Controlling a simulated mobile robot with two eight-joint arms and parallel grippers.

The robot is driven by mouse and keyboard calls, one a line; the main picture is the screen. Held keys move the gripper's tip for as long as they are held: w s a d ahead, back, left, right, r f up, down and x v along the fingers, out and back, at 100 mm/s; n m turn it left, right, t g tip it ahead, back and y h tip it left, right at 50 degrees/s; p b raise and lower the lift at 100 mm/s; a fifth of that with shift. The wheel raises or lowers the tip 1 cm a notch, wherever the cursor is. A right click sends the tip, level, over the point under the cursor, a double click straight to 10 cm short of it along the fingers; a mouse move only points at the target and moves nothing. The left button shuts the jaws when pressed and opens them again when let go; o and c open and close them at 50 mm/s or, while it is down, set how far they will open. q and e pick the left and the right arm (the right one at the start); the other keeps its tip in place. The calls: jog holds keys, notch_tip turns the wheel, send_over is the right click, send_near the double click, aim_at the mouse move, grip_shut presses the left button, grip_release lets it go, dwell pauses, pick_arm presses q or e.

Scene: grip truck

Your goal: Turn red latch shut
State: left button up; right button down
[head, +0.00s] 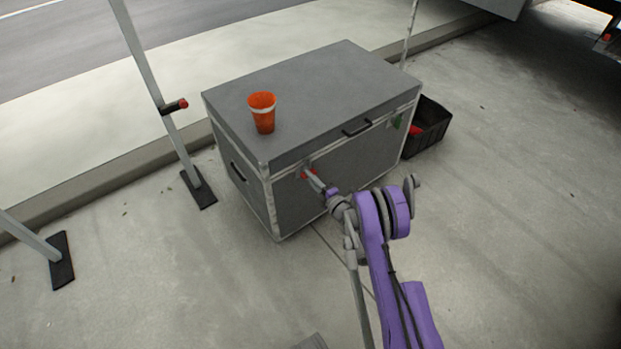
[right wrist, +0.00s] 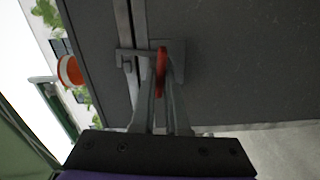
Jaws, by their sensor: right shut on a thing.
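The red latch (head: 308,174) is on the front face of a grey case (head: 310,101), near its left end and just below the lid seam. My right gripper (head: 312,179) reaches it from the front. In the right wrist view the red latch (right wrist: 161,70) stands between the two fingers of my right gripper (right wrist: 162,92), which is shut on it. A grey metal hook piece beside the latch crosses the lid seam. The fingers hide part of the latch in the head view. My left gripper is not in view.
An orange cup (head: 263,112) stands on the case lid. A black handle (head: 357,127) and a green tag (head: 397,121) are on the case front. A black crate (head: 431,124) stands right of the case. A pole with a black foot (head: 199,187) is at left. The pavement in front is clear.

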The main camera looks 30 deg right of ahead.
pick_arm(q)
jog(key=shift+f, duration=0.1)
pick_arm(e)
jog(key=shift+w+n, duration=0.1)
jog(key=shift+n, duration=0.5)
jog(key=c, duration=0.9)
grip_release()
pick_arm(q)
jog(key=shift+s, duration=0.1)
pick_arm(e)
jog(key=shift+f, duration=0.1)
